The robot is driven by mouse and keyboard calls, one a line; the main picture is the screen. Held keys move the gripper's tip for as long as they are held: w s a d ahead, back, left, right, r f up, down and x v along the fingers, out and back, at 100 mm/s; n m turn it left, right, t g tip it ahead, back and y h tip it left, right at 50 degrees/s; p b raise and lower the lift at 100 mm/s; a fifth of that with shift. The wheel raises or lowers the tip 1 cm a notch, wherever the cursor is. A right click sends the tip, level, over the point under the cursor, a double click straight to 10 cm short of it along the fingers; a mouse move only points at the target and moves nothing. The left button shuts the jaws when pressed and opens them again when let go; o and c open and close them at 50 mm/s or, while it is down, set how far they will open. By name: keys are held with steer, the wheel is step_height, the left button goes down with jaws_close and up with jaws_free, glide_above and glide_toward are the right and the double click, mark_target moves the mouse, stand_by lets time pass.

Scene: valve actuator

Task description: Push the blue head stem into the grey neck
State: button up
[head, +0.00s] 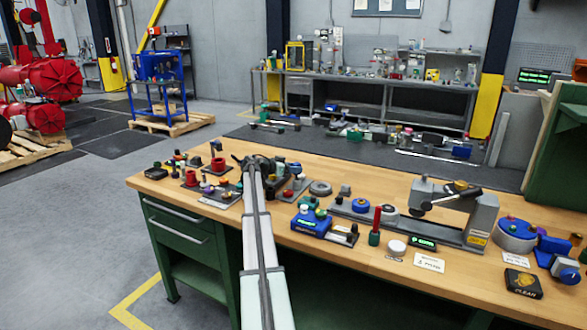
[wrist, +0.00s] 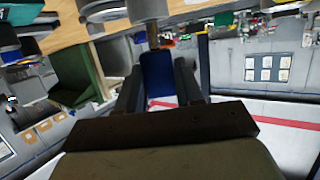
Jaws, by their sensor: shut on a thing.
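My gripper (head: 258,163) is over the left part of the wooden workbench in the head view, among small parts. In the wrist view my gripper (wrist: 158,80) has its two dark fingers on either side of a blue piece, the blue head (wrist: 157,72), and is shut on it. A grey cylindrical part (wrist: 148,12), which may be the grey neck, shows just beyond the blue head at the top of the wrist view. I cannot tell whether the stem touches it or is inside it. My arm and gripper hide the blue head in the head view.
The workbench (head: 370,262) holds red parts on dark plates (head: 190,177) left of my gripper. A blue box (head: 311,223), a grey press (head: 470,212) and a blue round part (head: 516,232) stand to the right. A red-handled tool (head: 376,225) stands upright near the front edge.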

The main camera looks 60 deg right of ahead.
steer(key=shift+f, duration=0.35)
steer(key=shift+r, duration=0.1)
steer(key=shift+r, duration=1.05)
stand_by(0.7)
steer(key=shift+f, duration=1.15)
stand_by(0.6)
steer(key=o, duration=1.2)
step_height(320, 180, up, 10)
stand_by(0.5)
